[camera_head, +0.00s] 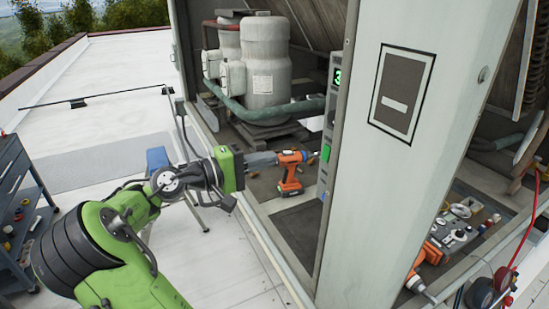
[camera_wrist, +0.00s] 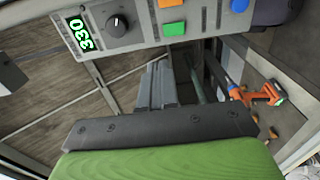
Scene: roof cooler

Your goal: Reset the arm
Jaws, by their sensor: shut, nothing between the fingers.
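My green arm reaches from the lower left in the head view into the open side of the cooler cabinet (camera_head: 388,190). My gripper (camera_head: 272,158) is in the cabinet opening, its fingers pointing right toward an orange drill. In the wrist view my gripper (camera_wrist: 157,72) is shut with nothing between its fingers. It points toward a grey control panel (camera_wrist: 150,20) that has a green display reading 330, a black knob and orange, green and blue parts. In the head view the panel (camera_head: 328,130) is the narrow strip on the cabinet post, seen edge-on.
The orange drill (camera_head: 290,172) stands on the cabinet floor, close to my gripper. Grey tanks (camera_head: 264,65) stand behind it. A second orange tool (camera_head: 428,256) and a tray of parts (camera_head: 460,228) lie at right. A dark tool cart (camera_head: 22,205) is at left. The white roof (camera_head: 110,75) has clear room.

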